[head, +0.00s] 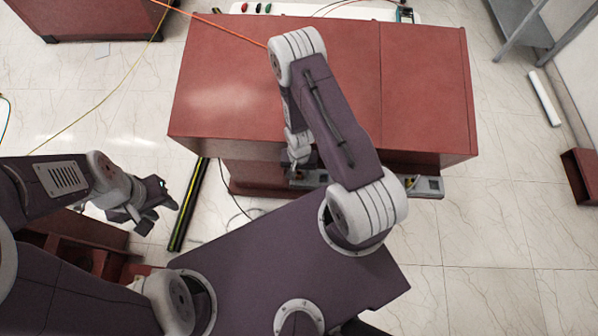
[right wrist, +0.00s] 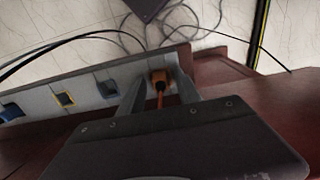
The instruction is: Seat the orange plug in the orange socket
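The orange plug (right wrist: 159,78) shows in the right wrist view between the fingertips of my right gripper (right wrist: 162,80), with its orange cable running back toward the wrist. The fingers appear shut on it. The plug is at the grey socket strip (right wrist: 88,90); the orange socket is not visible apart from it, and I cannot tell how deep the plug sits. In the head view my right gripper (head: 298,166) is at the front of the red cabinet, largely covered by my arm. My left gripper (head: 160,205) is open and empty, above the floor at the left.
The strip also has blue sockets (right wrist: 106,88) and a yellow-rimmed socket (right wrist: 65,99). The red cabinet (head: 425,95) has a wide clear top. Dark cables (right wrist: 165,18) lie on the floor beyond the strip. A black-and-yellow bar (head: 188,205) lies near my left gripper.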

